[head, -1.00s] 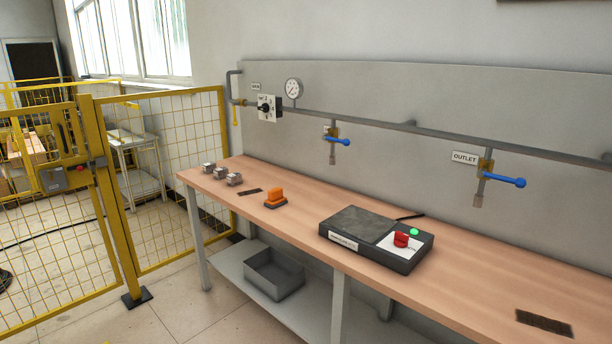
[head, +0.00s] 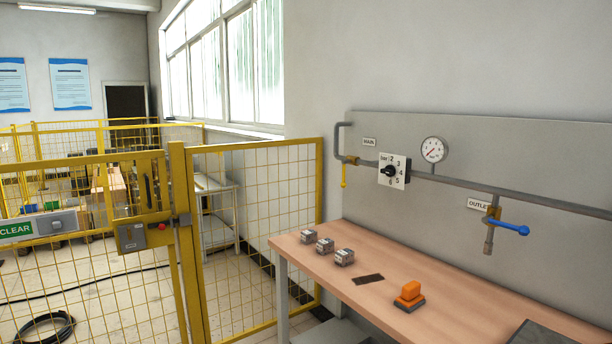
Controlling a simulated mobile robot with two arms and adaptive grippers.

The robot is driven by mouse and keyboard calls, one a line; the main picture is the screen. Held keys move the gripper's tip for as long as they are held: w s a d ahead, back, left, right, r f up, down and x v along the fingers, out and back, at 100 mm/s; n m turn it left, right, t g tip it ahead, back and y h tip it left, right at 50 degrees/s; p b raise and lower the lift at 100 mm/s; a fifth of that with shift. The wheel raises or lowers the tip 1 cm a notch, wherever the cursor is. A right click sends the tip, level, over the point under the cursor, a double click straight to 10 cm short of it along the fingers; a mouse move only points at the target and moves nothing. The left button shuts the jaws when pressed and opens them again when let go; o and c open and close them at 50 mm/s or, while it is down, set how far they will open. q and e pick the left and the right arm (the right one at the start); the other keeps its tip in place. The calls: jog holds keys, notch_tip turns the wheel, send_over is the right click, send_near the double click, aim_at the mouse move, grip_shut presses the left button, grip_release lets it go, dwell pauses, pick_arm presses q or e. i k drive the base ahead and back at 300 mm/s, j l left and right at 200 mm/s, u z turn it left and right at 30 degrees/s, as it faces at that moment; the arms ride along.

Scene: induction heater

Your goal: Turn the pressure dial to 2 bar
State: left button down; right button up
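The pressure dial is a black knob on a white square plate (head: 394,171), mounted on the pipe on the grey wall panel. The plate is marked "bar" with numbers around the knob; 2 to 6 can be made out. Which number the knob points at is too small to tell. A round white pressure gauge (head: 433,150) with a red needle stands on the pipe to the right of the dial. Neither of my grippers shows in the head view.
A wooden workbench (head: 440,335) stands below the panel, with several small metal blocks (head: 325,245) and an orange-and-grey object (head: 409,295) on it. A yellow mesh fence (head: 255,225) stands left of the bench. A blue-handled outlet valve (head: 508,228) hangs right of the dial.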

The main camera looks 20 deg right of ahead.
aim_at(389, 171)
jog(key=i+j+u, duration=0.2)
jog(key=i, duration=1.05)
jog(key=i+z, duration=0.5)
jog(key=i+j+z, duration=0.3)
jog(key=z, duration=0.2)
jog(key=i+j+z, duration=0.5)
jog(key=k+l, duration=0.05)
